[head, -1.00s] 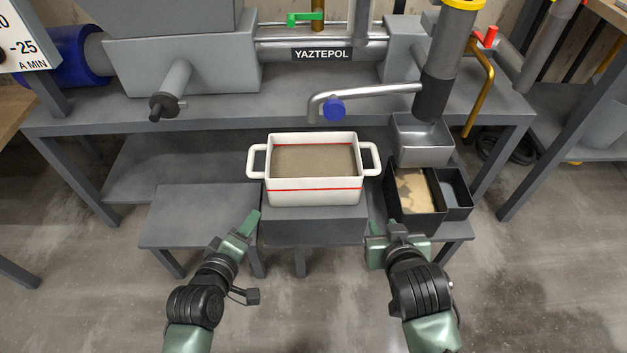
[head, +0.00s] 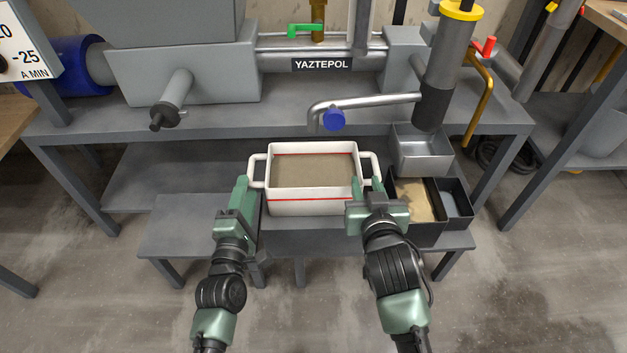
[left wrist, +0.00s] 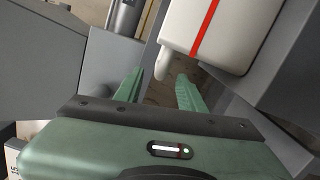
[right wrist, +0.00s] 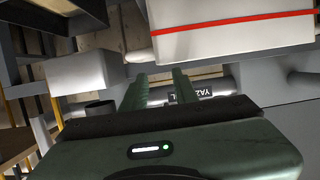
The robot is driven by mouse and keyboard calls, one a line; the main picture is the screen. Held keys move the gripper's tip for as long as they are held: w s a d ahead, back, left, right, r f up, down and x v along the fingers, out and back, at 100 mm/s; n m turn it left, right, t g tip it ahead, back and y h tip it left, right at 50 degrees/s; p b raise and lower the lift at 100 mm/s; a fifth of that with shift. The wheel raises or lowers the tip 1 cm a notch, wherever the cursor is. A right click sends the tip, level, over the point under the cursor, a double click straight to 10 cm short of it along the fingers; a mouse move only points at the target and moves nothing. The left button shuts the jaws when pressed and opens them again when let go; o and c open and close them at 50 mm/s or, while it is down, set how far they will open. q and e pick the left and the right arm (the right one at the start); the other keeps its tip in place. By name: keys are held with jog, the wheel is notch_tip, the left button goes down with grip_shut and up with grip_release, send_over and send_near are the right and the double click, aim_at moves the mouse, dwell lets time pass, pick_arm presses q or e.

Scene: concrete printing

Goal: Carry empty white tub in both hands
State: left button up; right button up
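The white tub (head: 311,208) with a red line around it stands upright on a dark grey block below the pipe outlet. Its inside shows a flat grey-brown surface; I cannot tell whether that is its floor or a filling. My left gripper (head: 247,188) is open at the tub's left handle (head: 257,170); in the left wrist view the handle's end (left wrist: 162,65) lies between the parted fingers. My right gripper (head: 366,190) is at the right handle (head: 371,166). Its fingers are parted in the right wrist view (right wrist: 158,88), close to the tub wall (right wrist: 230,35).
Black bins (head: 420,198), one with sandy material, stand just right of my right gripper. A grey metal bin (head: 421,155) is behind them. A low grey table (head: 185,225) is clear at left.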

aim_at(255, 158)
pick_arm(q)
jog(key=w, duration=0.6)
jog(key=shift+w+d, duration=0.25)
jog(key=shift+d, duration=0.15)
pick_arm(e)
jog(key=x, duration=1)
jog(key=shift+s, duration=0.1)
pick_arm(q)
jog(key=c, duration=0.7)
pick_arm(e)
grip_shut()
pick_arm(q)
grip_shut()
jog(key=shift+r, duration=0.15)
pick_arm(e)
jog(key=shift+f, duration=0.1)
